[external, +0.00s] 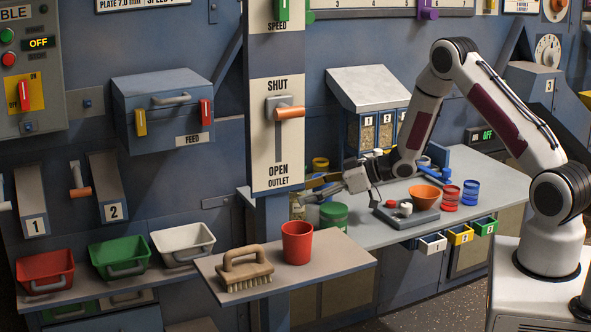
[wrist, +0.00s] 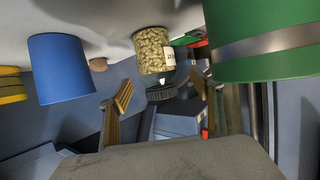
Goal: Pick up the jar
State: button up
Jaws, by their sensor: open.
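The jar (wrist: 153,50), clear with pale grain or pellets inside and a white label, shows in the wrist view at the upper middle, beyond my fingertips. My gripper (external: 309,189) is open and empty over the left end of the grey bench, beside the blue panel post. In the wrist view its two fingers (wrist: 160,91) stand apart, with the jar ahead of the gap between them and not touching either.
A green canister (external: 334,216) stands close below my gripper; it also fills the wrist view's upper right (wrist: 255,40). A blue cylinder (wrist: 61,68) is left of the jar. A scale (external: 405,215), orange bowl (external: 425,197) and red stack (external: 450,198) stand farther right. A red cup (external: 297,242) and brush (external: 245,268) occupy the front shelf.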

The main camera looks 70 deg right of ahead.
jog(key=shift+x, duration=2.15)
jog(key=shift+w+d+r, duration=0.1)
jog(key=shift+d, duration=0.05)
jog(key=c, duration=1.5)
